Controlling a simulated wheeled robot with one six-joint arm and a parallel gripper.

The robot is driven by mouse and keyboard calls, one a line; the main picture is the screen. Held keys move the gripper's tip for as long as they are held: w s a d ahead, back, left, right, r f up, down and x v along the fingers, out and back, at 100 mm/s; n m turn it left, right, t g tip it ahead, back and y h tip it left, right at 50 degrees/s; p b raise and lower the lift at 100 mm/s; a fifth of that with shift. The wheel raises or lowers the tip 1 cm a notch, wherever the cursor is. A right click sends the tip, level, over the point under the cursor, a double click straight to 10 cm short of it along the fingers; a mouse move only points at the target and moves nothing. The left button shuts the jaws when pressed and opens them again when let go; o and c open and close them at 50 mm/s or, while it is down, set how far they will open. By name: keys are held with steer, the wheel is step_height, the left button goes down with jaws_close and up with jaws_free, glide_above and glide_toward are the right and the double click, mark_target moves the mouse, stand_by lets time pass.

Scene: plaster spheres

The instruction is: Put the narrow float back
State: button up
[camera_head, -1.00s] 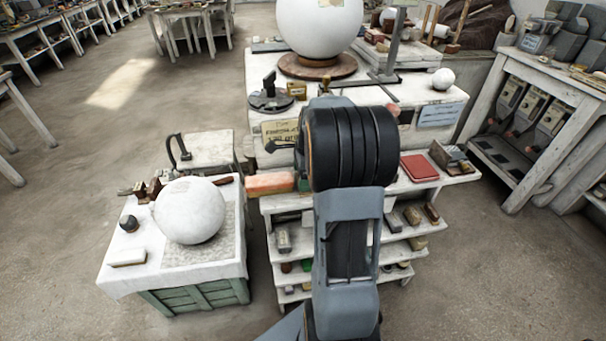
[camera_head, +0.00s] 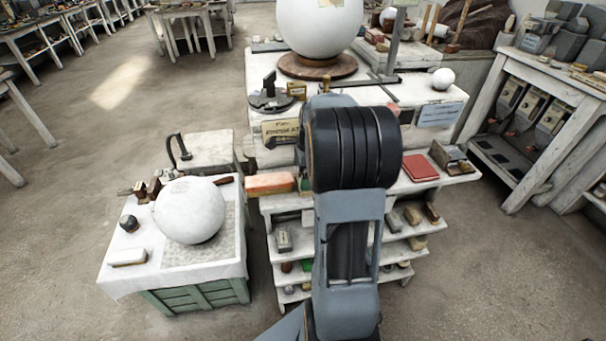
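I cannot make out for certain which thing is the narrow float. A flat tool with an upright black handle (camera_head: 269,88) lies at the left of the white worktable. A long reddish-orange block (camera_head: 271,183) lies at the left end of the shelf unit's top. Several small tools and blocks, among them a pale block (camera_head: 284,240), lie on the shelves below. My arm stands in the middle of the view and its thick black joint covers part of the shelf top. My gripper is hidden behind it, so its fingers and anything in them do not show.
A large white sphere stands on a round wooden base (camera_head: 318,66) on the worktable. Another white sphere (camera_head: 190,210) rests on a cloth-covered green chest at left. A red flat box (camera_head: 420,168) lies right of my arm. Open floor (camera_head: 60,240) spreads at left.

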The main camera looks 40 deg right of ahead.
steer(key=r, duration=0.7)
steer(key=s+d+r, duration=0.1)
steer(key=r, duration=0.2)
steer(key=shift+r, duration=0.2)
steer(key=s+a+f+n+t, duration=0.1)
steer(key=s+a+n, duration=0.2)
steer(key=a+n, duration=0.4)
steer(key=s+a+f+n+t+h, duration=0.1)
steer(key=s+a+f+n, duration=0.1)
steer(key=s+a+n, duration=0.2)
steer(key=s+a+f+n, duration=0.1)
steer(key=s+a+n, duration=0.3)
steer(key=a+n, duration=0.6)
steer(key=shift+s+a+f+n+t+h, duration=0.3)
steer(key=shift+a+n+t, duration=0.1)
steer(key=shift+n, duration=0.8)
